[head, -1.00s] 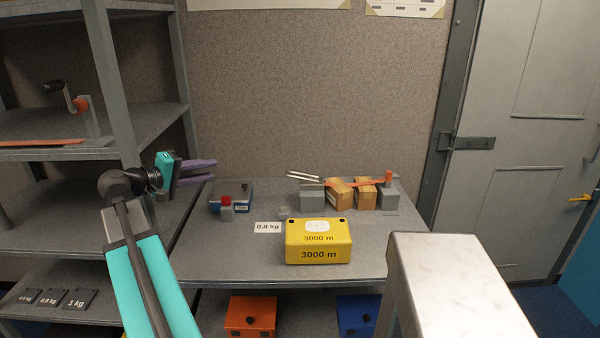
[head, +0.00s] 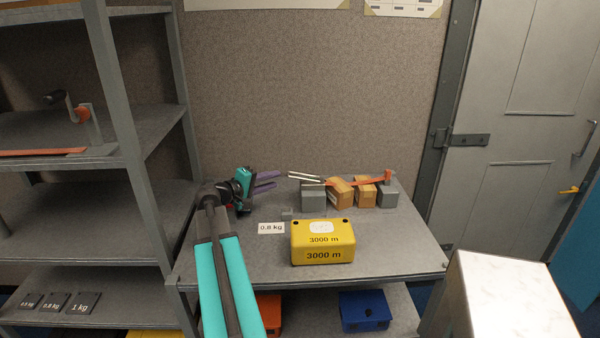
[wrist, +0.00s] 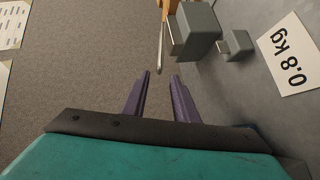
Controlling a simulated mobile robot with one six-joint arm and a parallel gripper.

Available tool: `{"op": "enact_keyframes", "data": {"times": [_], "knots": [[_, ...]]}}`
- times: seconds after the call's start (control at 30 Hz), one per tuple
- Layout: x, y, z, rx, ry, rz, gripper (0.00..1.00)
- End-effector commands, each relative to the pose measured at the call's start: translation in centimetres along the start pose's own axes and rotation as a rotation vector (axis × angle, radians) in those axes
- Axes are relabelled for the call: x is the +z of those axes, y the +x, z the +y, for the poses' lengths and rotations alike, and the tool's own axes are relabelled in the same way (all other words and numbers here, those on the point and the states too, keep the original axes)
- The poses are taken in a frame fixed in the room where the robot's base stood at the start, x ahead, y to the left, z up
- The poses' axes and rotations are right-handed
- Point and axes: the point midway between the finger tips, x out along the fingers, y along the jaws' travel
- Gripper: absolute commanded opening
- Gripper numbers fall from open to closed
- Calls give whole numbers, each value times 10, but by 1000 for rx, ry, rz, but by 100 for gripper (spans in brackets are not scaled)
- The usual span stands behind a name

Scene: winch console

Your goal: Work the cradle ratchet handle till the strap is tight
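The cradle stands at the back right of the table: grey end blocks (head: 313,198) with two tan blocks (head: 341,193) between them and an orange strap (head: 352,182) over the top. The ratchet handle (head: 304,177), thin pale metal bars, sticks out leftward from the left grey block. My gripper (head: 276,182) is open and empty, just left of the handle's end, its purple fingers pointing at it. In the wrist view the handle (wrist: 162,45) lies ahead of the fingertips (wrist: 161,75), in line with the gap; I see no contact. Strap tightness cannot be told.
A yellow 3000 m box (head: 322,242) stands in front of the cradle, beside a 0.8 kg label (head: 271,228) and a small grey block (head: 288,214). Shelving (head: 135,150) rises at the left. A pale block top (head: 510,295) stands at the front right.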

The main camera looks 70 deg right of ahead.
Motion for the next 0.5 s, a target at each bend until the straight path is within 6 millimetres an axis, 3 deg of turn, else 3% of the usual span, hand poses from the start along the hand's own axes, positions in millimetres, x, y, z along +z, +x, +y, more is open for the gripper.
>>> {"op": "enact_keyframes", "data": {"times": [0.3,0.5], "knots": [[-8,-12,-4,-3,-3,17,26],[-11,-8,-4,-4,-4,21,26]]}}
